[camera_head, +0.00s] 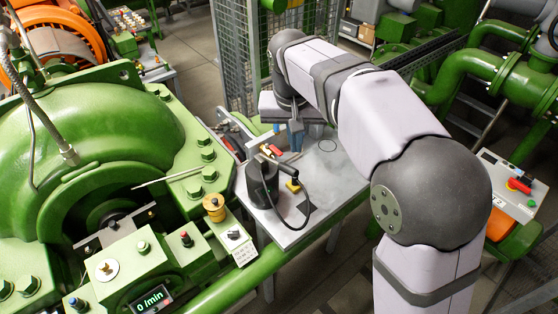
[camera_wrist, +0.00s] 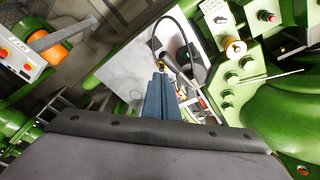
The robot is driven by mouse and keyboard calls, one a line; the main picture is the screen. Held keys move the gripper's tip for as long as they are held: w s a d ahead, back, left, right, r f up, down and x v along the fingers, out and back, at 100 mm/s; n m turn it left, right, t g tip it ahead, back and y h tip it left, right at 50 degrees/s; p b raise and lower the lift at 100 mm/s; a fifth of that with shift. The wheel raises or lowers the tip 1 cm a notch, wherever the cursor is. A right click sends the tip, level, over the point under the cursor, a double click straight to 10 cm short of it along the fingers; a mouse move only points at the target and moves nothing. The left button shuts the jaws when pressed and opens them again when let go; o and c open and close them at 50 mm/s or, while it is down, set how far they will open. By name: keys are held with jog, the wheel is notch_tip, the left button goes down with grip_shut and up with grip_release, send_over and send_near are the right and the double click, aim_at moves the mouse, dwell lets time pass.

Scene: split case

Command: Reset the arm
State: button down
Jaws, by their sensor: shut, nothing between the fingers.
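My gripper (camera_head: 295,140) points down over the far part of a small light-grey table. In the wrist view its blue-grey fingers (camera_wrist: 160,88) are together, with nothing between them. My arm reaches across from the right side of the head view and bends down to the gripper. I cannot tell how far the fingertips are above the tabletop.
The table (camera_head: 326,172) holds a black cylindrical device (camera_head: 262,182) with a cable, a yellow-based part (camera_head: 293,186) and a red item (camera_head: 276,150). A large green machine (camera_head: 100,150) stands left. A mesh fence (camera_head: 232,60) stands behind. Green pipes (camera_head: 470,68) are at right.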

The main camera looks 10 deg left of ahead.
jog(key=shift+f, duration=0.1)
jog(key=s+d+f+g+b, duration=0.1)
jog(key=s+d+f+b, duration=0.2)
jog(key=s+d+f, duration=0.2)
jog(key=s+d+f+g+b, duration=0.1)
jog(key=s+d+f+b, duration=0.2)
jog(key=s+d+f, duration=0.3)
jog(key=s+d+f+b, duration=0.3)
jog(key=s+d+f, duration=0.3)
jog(key=s+f, duration=0.4)
notch_tip(320, 180, down, 5)
jog(key=shift+s+f+g+y+b, duration=0.2)
jog(key=shift+s+g+y+b, duration=0.1)
jog(key=shift+s+g+b, duration=0.1)
